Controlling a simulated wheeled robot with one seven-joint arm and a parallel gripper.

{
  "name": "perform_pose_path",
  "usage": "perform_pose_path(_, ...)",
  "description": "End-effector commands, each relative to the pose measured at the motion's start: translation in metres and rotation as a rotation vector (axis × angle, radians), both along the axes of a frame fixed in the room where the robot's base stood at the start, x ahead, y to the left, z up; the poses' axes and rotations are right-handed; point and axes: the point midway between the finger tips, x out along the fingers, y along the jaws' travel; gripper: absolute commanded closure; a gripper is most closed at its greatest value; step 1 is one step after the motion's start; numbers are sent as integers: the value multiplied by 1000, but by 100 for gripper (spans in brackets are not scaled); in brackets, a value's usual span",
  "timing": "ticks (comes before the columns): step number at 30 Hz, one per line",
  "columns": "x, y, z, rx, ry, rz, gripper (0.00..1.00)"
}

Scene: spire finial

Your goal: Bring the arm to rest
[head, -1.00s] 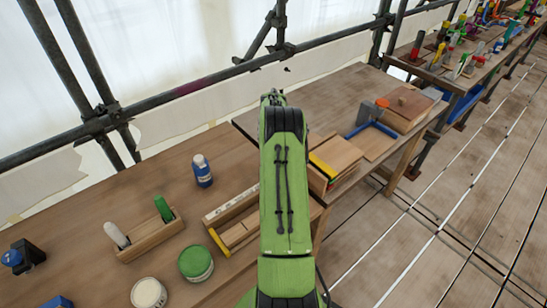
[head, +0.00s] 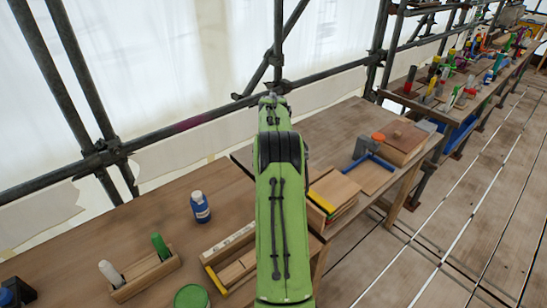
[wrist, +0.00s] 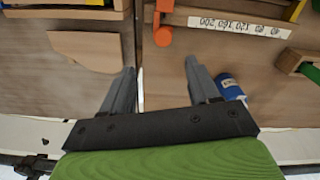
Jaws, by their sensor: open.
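My green arm (head: 280,220) reaches up the middle of the head view, over the benches; its far end is at the top, and my gripper cannot be made out there. In the wrist view my gripper (wrist: 160,68) has its two grey fingers wide apart, with nothing between them but the bench top and a seam below. A blue bottle with a white label (wrist: 231,87) shows beside the right finger, partly hidden by it. The bottle also stands upright on the near bench in the head view (head: 201,210).
A wooden tray (head: 213,277), a rack with a white and a green handle (head: 147,277) and a green tin (head: 191,297) stand on the near bench. A wooden box (head: 402,145) is on the far bench. Scaffold tubes (head: 210,116) run behind. An orange object (wrist: 163,32) lies ahead of the fingers.

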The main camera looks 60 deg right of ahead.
Motion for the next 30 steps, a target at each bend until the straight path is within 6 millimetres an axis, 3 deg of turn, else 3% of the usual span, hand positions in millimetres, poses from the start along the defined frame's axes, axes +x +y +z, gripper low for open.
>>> perform_pose_path(3,0,0,26,-2,-1,1,40)
perform_pose_path(6,0,0,36,-1,0,0,40)
perform_pose_path(26,1,2,39,-1,0,1,40)
perform_pose_path(29,15,25,63,-22,-16,11,40)
perform_pose_path(30,23,44,80,-36,-30,16,40)
